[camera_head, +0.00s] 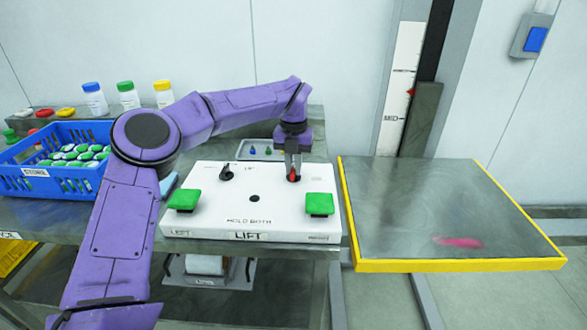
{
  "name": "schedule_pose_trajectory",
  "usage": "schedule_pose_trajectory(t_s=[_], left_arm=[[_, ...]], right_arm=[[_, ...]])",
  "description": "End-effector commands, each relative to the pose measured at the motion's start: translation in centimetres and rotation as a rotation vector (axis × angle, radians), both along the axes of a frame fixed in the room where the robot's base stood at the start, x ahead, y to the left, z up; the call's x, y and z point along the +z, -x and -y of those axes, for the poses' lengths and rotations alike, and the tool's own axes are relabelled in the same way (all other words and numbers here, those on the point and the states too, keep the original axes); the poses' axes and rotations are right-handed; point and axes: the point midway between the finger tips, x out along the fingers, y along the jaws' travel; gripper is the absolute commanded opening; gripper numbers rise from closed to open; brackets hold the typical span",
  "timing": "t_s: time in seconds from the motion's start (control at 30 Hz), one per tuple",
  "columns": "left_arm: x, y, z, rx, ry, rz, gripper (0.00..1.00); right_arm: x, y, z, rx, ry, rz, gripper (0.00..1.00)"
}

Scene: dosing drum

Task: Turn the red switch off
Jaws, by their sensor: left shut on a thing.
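The red switch (293,178) sits at the back right of a white control box (215,218) on the table. My left gripper (293,172) reaches down over it from my purple left arm and is shut on the red switch. The fingers cover part of the switch, so its exact setting is hard to tell. A black switch (226,173) stands at the back left of the same box. My right gripper is not in view.
Green buttons (184,200) (320,204) sit at the box's left and right. A blue crate (40,185) of green-and-white items stands left. A yellow-edged platform (440,200) lies right. White bottles (95,98) and a small tray (258,150) are behind.

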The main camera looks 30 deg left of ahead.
Motion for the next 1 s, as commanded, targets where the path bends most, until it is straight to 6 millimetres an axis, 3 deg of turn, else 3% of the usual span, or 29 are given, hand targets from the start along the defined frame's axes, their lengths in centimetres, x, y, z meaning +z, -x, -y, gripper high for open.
schedule_pose_trajectory(t_s=[0.3, 0.83, 0.87, 0.93, 1.0], left_arm=[[-0.1, 0.01, -0.02, 0.116, 0.0, -0.001, 0.0], [-0.02, 0.0, -0.02, 0.139, 0.0, 0.0, 0.0], [-0.02, 0.0, -0.02, 0.139, 0.0, 0.0, 0.18], [-0.02, 0.0, -0.02, 0.139, 0.0, 0.0, 0.4], [-0.02, 0.0, -0.02, 0.138, 0.0, 0.0, 0.4]], right_arm=[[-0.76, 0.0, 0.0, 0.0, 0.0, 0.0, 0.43], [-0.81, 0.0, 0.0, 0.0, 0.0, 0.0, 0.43], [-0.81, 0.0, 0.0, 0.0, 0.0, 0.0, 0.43], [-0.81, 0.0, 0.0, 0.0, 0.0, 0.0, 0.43], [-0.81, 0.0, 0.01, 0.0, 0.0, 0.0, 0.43]])
